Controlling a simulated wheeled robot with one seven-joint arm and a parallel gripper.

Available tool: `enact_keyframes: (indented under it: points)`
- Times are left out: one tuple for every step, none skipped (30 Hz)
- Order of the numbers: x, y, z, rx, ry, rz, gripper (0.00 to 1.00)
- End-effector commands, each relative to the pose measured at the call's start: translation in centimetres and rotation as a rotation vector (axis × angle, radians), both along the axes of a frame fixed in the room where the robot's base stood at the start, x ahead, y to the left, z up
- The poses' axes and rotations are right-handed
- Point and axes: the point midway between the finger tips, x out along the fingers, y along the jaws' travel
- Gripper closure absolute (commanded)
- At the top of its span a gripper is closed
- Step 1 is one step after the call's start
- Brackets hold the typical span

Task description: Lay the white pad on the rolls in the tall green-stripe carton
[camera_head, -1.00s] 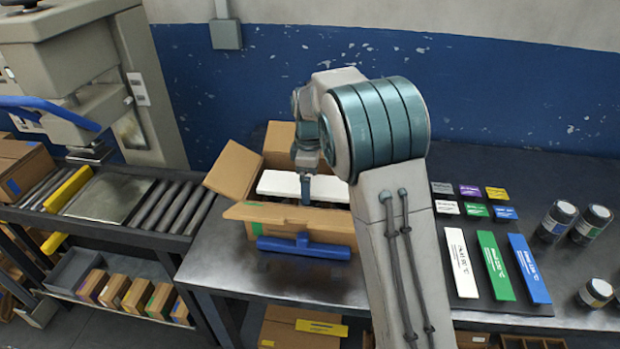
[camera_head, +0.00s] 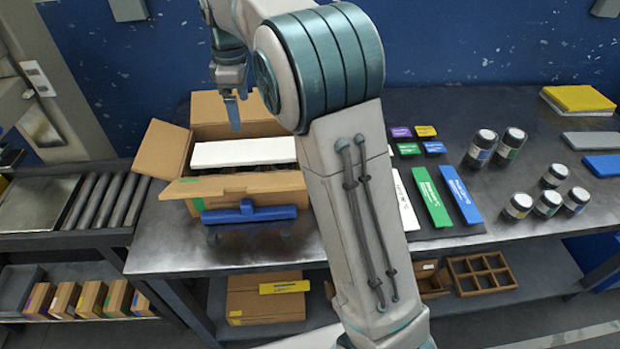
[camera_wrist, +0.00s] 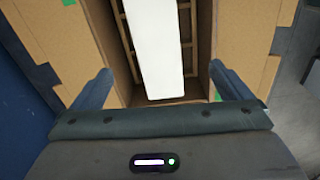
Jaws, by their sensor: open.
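The white pad (camera_head: 243,152) lies flat, lengthwise in the mouth of the open cardboard carton (camera_head: 250,188), which has green marks on its front. In the wrist view the pad (camera_wrist: 153,45) lies between the carton walls, with tan strips beside it. I cannot see any rolls; the pad and walls hide what is beneath. My gripper (camera_head: 234,112) is above the back of the carton, clear of the pad. In the wrist view my gripper (camera_wrist: 160,70) has its fingers wide apart with nothing held between them.
The carton's flaps stand open, one leaning left. A blue bar-shaped tool (camera_head: 248,212) lies in front of it. Coloured label strips (camera_head: 432,196) and several dark jars (camera_head: 481,148) are to the right. A roller conveyor (camera_head: 95,203) is at left. Bare bench shows at the right front.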

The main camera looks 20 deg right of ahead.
Motion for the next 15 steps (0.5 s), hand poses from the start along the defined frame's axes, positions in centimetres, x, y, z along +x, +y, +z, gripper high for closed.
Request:
enact_keyframes:
  points:
    - [-1.1, -0.9, 0.6, 0.006, -0.012, -0.051, 0.02]
    - [-1.8, -1.4, 0.9, 0.011, -0.017, -0.091, 0.02]
    - [-3.0, -2.2, 1.2, 0.017, -0.026, -0.151, 0.02]
    - [-3.9, -2.8, 1.4, 0.022, -0.033, -0.199, 0.02]
    - [-4.9, -3.4, 1.6, 0.028, -0.042, -0.250, 0.02]
    - [-6.3, -4.2, 1.7, 0.034, -0.051, -0.319, 0.02]
    - [-7.5, -4.7, 1.7, 0.040, -0.058, -0.371, 0.02]
    - [-8.5, -5.3, 1.8, 0.046, -0.067, -0.421, 0.02]
    - [-10.0, -5.9, 1.7, 0.053, -0.077, -0.488, 0.02]
    - [-11.1, -6.4, 1.7, 0.058, -0.084, -0.538, 0.02]
    - [-12.3, -6.8, 1.5, 0.064, -0.091, -0.588, 0.02]
    - [-13.8, -7.4, 1.3, 0.072, -0.101, -0.655, 0.02]
    - [-15.0, -7.8, 1.1, 0.078, -0.109, -0.705, 0.02]
    - [-16.1, -8.1, 0.8, 0.085, -0.117, -0.754, 0.02]
    - [-17.7, -8.6, 0.4, 0.093, -0.127, -0.820, 0.02]
